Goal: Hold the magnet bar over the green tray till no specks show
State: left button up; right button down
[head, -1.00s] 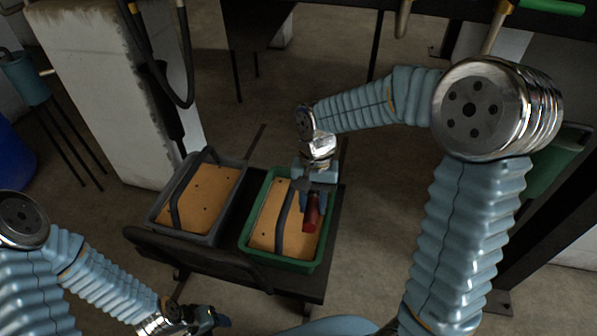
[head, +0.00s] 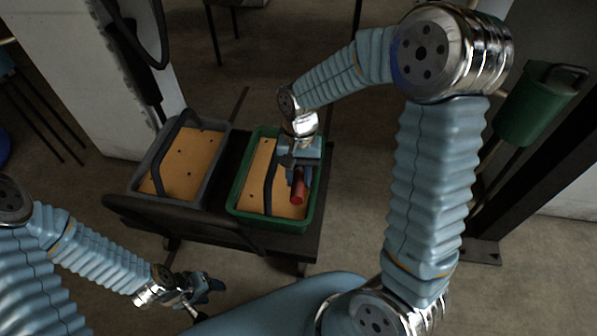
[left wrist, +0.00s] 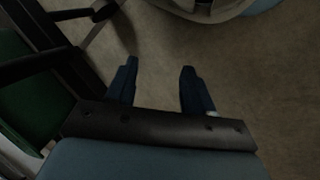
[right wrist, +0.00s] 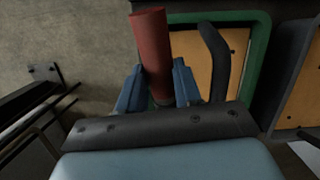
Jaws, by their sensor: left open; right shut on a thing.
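The green tray (head: 233,203) sits on a dark cart, with a tan bed (head: 253,185) inside and a dark handle arching over it. My right gripper (head: 298,177) is above the tray's right half, shut on the red magnet bar (head: 299,192). In the right wrist view the red bar (right wrist: 151,45) stands between the fingers (right wrist: 158,85), over the tray's edge region. A small dark speck shows on the tan bed there; the arm and bar hide part of the bed. My left gripper (head: 208,287) is open and empty, low in front of the cart; its spread fingers (left wrist: 158,80) show in the left wrist view.
A grey tray (head: 134,188) with a tan bed and several dark specks stands left of the green one. The cart (head: 215,233) has a dark front rail. A green container (head: 535,108) stands at the right, a pale pillar (head: 75,75) at the left.

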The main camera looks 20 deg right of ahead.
jog(key=x, duration=0.1)
jog(key=b+x, duration=0.2)
jog(key=shift+w+d+f, duration=0.15)
jog(key=shift+w, duration=0.2)
pick_arm(q)
notch_tip(320, 180, down, 6)
jog(key=a+b, duration=0.1)
jog(key=b, duration=0.2)
jog(key=shift+w+a, duration=0.35)
pick_arm(e)
jog(key=shift+w+d+x, duration=0.1)
jog(key=shift+w+x, duration=0.05)
jog(key=shift+x, duration=0.65)
jog(key=shift+w+d+x, duration=0.1)
jog(key=shift+w+x, duration=0.05)
jog(key=shift+x, duration=0.6)
jog(key=shift+w+d+x, duration=0.1)
jog(key=shift+w+x, duration=0.05)
jog(key=shift+x, duration=0.65)
